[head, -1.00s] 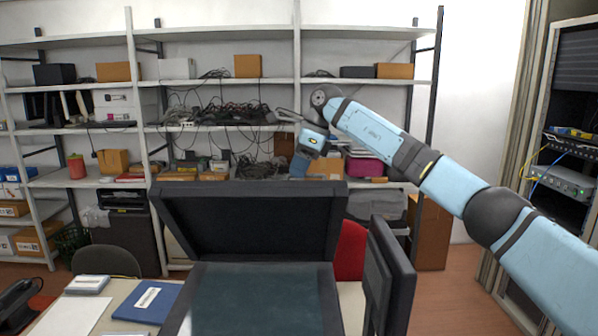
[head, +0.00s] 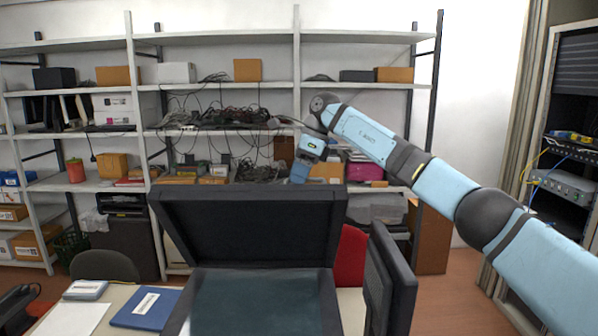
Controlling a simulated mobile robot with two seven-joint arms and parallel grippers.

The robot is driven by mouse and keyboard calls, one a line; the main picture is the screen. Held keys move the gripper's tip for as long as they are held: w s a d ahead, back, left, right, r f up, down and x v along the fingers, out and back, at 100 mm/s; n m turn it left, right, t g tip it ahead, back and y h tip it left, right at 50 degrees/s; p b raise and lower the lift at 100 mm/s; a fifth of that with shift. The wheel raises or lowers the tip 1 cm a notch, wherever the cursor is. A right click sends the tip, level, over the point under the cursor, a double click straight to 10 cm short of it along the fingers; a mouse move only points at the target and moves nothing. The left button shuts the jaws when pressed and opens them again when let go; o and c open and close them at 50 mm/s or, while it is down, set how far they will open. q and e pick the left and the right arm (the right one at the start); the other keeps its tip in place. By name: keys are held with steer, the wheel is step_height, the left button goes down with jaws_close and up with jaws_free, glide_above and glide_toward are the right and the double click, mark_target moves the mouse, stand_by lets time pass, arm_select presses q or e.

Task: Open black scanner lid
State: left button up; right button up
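The black scanner lid (head: 255,232) stands raised and tilted back at the bottom middle of the head view. Below it the dark scanner glass (head: 258,302) is uncovered. My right arm comes in from the right and bends down behind the lid's top right corner. Its wrist (head: 311,146) shows above the lid's edge. The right gripper's fingers are hidden behind the raised lid, so I cannot see whether they touch it or are open. My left gripper is not in view.
A dark upright panel (head: 388,280) stands just right of the scanner. A desk with a blue folder (head: 146,307) is on the left. A red chair (head: 350,256) and loaded shelves (head: 220,130) are behind. An equipment rack (head: 570,150) stands at the far right.

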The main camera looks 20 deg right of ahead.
steer(key=shift+f, duration=0.1)
stand_by(0.5)
steer(key=shift+d+r, duration=0.1)
steer(key=shift+r, duration=0.15)
steer(key=b+v, duration=0.2)
steer(key=v, duration=1.1)
steer(key=shift+r, duration=0.25)
steer(key=shift+s+f, duration=0.1)
